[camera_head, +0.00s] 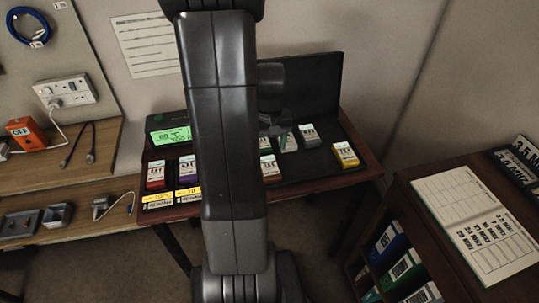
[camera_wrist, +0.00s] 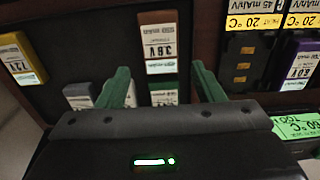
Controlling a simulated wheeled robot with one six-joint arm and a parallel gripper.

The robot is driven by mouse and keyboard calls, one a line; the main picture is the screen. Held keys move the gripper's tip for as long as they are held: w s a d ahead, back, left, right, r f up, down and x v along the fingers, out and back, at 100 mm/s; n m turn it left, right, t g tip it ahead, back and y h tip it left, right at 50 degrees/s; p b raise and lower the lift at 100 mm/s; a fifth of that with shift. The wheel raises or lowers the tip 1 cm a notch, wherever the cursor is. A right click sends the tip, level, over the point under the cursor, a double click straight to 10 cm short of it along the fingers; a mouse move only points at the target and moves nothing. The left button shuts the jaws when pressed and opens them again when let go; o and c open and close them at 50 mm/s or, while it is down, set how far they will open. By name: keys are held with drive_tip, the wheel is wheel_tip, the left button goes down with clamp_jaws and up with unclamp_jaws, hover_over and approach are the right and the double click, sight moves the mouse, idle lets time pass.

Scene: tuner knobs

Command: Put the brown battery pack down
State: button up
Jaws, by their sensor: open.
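In the head view the pack (camera_head: 268,168) is beside my arm, which partly covers that area. My gripper (camera_wrist: 160,75) is open, with its two green fingers spread apart and nothing held between them. The brown pack lies just beyond the fingertips, in line with the gap. In the head view my gripper (camera_head: 273,124) is mostly hidden and hard to make out.
A grey pack (camera_wrist: 78,95) and a green-edged pack (camera_wrist: 163,94) are close to the fingers. A yellow pack (camera_head: 345,155) is at the right of the board. Red (camera_head: 155,176) and purple (camera_head: 187,170) packs stand left, near a green display (camera_head: 170,135).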

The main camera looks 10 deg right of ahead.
drive_tip(key=shift+r, duration=1.8)
